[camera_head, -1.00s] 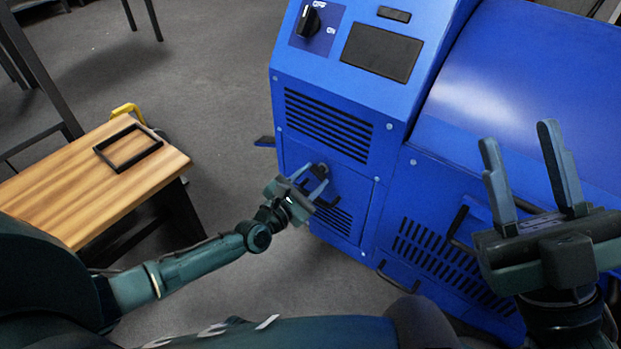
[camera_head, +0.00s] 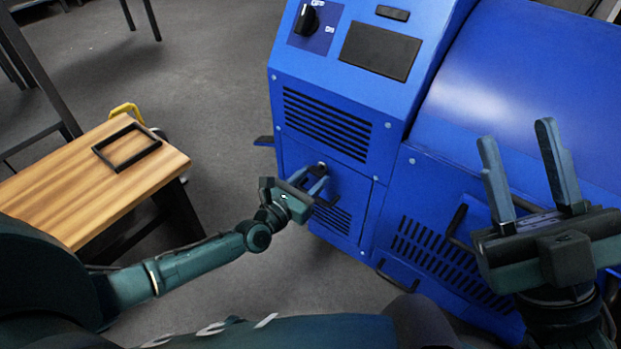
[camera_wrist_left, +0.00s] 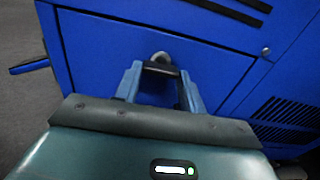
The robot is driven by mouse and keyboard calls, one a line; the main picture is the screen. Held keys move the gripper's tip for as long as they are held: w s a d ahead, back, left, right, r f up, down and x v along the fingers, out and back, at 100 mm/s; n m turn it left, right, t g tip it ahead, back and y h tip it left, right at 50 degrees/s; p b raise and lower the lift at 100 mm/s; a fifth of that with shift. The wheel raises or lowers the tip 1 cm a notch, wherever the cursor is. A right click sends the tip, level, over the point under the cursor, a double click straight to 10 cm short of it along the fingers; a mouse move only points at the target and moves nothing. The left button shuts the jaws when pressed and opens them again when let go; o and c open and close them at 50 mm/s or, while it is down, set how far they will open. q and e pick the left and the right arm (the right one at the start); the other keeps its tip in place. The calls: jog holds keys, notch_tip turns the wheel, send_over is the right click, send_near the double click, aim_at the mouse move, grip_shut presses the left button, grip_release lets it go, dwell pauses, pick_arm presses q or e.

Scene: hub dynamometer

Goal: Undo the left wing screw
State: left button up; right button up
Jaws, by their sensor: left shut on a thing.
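The left wing screw (camera_wrist_left: 160,69) sits on a blue door panel of the machine; in the left wrist view its dark wing spans the gap between my left fingers, with a round silver part just behind it. My left gripper (camera_wrist_left: 160,80) is shut on the wing screw, one finger at each side. In the head view my left gripper (camera_head: 310,184) is at the upper part of the lower left panel; the screw is mostly hidden there by the fingers. My right gripper (camera_head: 528,170) is open and empty, raised in front of the machine's right part.
The blue machine (camera_head: 330,110) has vents, a rotary switch (camera_head: 306,20) and a dark display on top. Black handles (camera_head: 457,228) stick out of its front. A wooden table (camera_head: 70,190) with a black frame (camera_head: 127,148) stands at left. Floor between them is clear.

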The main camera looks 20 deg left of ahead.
pick_arm(q)
jog(key=o, duration=1)
jog(key=shift+s, duration=0.1)
jog(key=p+v, duration=0.3)
jog(key=v, duration=1)
pick_arm(e)
jog(key=f+m+h, duration=0.2)
jog(key=m+h, duration=0.1)
jog(key=f+m+h, duration=0.1)
jog(key=f, duration=0.1)
jog(key=shift+w+a+m+h, duration=0.15)
jog(key=shift+w+m+h, duration=0.25)
jog(key=shift+r, duration=0.1)
